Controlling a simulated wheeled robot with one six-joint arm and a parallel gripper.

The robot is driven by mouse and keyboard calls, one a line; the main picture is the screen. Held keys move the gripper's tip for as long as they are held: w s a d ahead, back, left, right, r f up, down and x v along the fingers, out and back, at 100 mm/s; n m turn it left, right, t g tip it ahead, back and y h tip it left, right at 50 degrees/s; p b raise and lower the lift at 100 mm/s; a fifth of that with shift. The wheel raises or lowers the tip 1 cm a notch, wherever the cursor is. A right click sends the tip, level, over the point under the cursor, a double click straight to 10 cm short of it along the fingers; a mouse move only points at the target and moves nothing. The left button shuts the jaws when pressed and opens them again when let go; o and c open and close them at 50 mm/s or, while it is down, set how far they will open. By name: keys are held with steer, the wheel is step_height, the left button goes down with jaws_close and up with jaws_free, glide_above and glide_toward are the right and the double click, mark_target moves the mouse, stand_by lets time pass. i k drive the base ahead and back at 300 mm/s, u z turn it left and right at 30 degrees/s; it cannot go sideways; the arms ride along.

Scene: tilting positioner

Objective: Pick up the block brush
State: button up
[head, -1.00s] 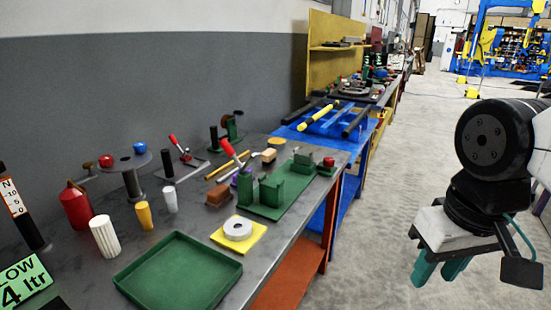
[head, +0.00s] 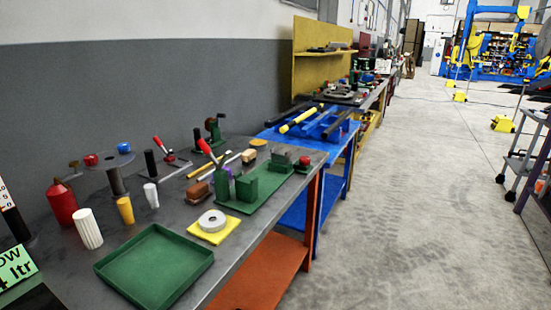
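The block brush is hard to make out at this size. A small tan block (head: 249,156) toward the back of the grey workbench may be it; bristles cannot be made out. A reddish-brown block (head: 197,192) lies nearer, left of the green fixture, and could also be it. Both rest on the bench top. My gripper is out of view, so its state does not show.
A green tray (head: 154,268) and a yellow pad with a grey ring (head: 212,223) lie at the bench's front. A green fixture (head: 250,187), a red bottle (head: 62,203) and a white fluted cylinder (head: 88,228) stand nearby. Open floor (head: 420,220) lies right.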

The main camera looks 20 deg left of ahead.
mark_target(249, 156)
steer(key=z, duration=0.15)
steer(key=i, duration=2.55)
steer(key=u, duration=1.65)
steer(key=i, duration=0.95)
steer(key=u, duration=1)
